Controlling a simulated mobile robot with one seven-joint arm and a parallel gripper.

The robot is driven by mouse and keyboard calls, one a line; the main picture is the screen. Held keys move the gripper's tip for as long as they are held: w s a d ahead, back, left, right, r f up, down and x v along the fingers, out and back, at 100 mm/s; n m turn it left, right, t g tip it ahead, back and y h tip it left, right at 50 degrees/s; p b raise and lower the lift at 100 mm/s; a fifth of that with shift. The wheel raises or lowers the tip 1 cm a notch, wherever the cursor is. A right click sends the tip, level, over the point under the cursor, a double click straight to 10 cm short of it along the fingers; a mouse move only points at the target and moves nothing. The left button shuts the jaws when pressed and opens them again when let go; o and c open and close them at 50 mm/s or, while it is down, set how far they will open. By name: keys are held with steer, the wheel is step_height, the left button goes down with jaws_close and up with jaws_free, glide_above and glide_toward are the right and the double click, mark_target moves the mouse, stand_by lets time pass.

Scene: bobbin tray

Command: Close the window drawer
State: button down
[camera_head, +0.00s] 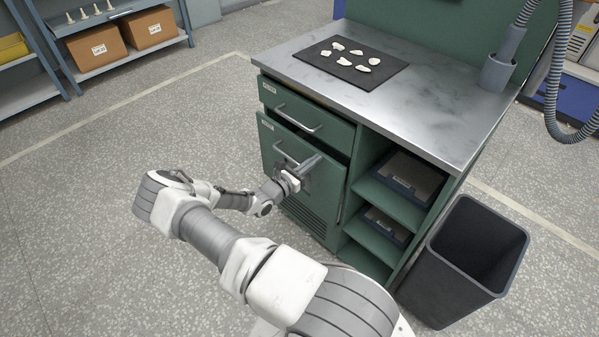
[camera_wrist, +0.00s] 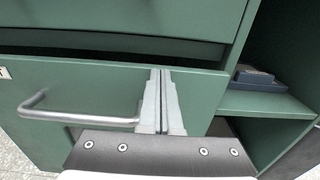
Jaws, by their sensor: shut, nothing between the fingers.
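The green cabinet has an upper drawer (camera_head: 303,112) and a lower drawer (camera_head: 325,193), each with a bar handle and a small label too small to read. I cannot tell which label says window. The lower drawer stands out a little, with a dark gap above its front; its front also fills the wrist view (camera_wrist: 90,85). The upper drawer looks nearly flush. My gripper (camera_head: 316,159) is shut and empty at the lower drawer's front, right of its handle (camera_wrist: 75,112). Its closed fingers (camera_wrist: 160,80) point at the front near the top edge; I cannot tell whether they touch.
A black mat (camera_head: 315,58) with several pale pieces lies on the metal worktop (camera_head: 440,115). Open shelves with dark trays (camera_head: 408,178) are right of the drawers. A black bin (camera_head: 455,285) stands at the right. The floor left of the cabinet is clear.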

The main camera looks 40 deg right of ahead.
steer(key=d, duration=0.2)
steer(key=shift+w+d+r, duration=0.1)
steer(key=shift+w+d, duration=0.15)
steer(key=shift+d, duration=0.15)
